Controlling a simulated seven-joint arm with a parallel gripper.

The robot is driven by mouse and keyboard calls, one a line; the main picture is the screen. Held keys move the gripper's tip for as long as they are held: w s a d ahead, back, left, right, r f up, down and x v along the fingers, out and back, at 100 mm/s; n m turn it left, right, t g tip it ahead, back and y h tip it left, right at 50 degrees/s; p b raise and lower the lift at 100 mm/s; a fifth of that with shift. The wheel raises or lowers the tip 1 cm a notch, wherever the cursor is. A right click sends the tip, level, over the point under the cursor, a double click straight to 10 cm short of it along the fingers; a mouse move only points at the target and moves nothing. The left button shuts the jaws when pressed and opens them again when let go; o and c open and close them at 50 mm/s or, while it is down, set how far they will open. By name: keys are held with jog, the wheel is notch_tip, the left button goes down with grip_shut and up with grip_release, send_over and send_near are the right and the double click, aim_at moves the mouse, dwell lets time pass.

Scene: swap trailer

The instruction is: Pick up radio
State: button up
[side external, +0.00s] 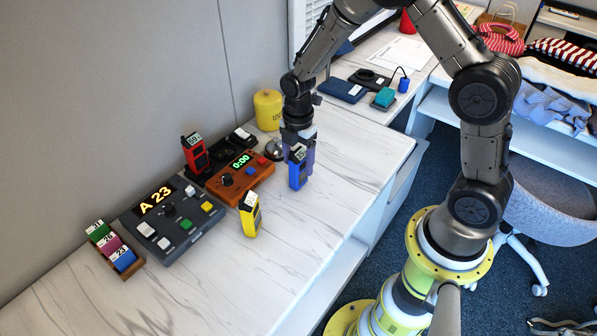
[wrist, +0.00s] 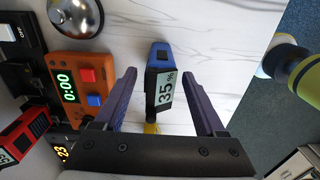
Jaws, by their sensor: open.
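A blue radio (side external: 297,172) stands on the white marbled desk in the side view. In the wrist view the blue radio (wrist: 161,82) shows a label reading 35 % and appears between my two purple fingers. My gripper (wrist: 160,78) is open, with a gap on both sides of the radio. In the side view my gripper (side external: 300,148) is pointed down at the blue radio, partly behind it; I cannot tell whether they touch. A yellow radio (side external: 250,213) stands nearer the camera. A red radio (side external: 195,154) stands in a black charger at the left.
An orange timer box (side external: 240,175), a silver bell (side external: 274,151) and a yellow canister (side external: 268,110) stand left of my gripper. A dark grey console (side external: 172,220) and a ticket holder (side external: 128,276) are farther left. The desk's front right is clear.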

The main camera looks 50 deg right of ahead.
grip_shut()
dwell(0.4)
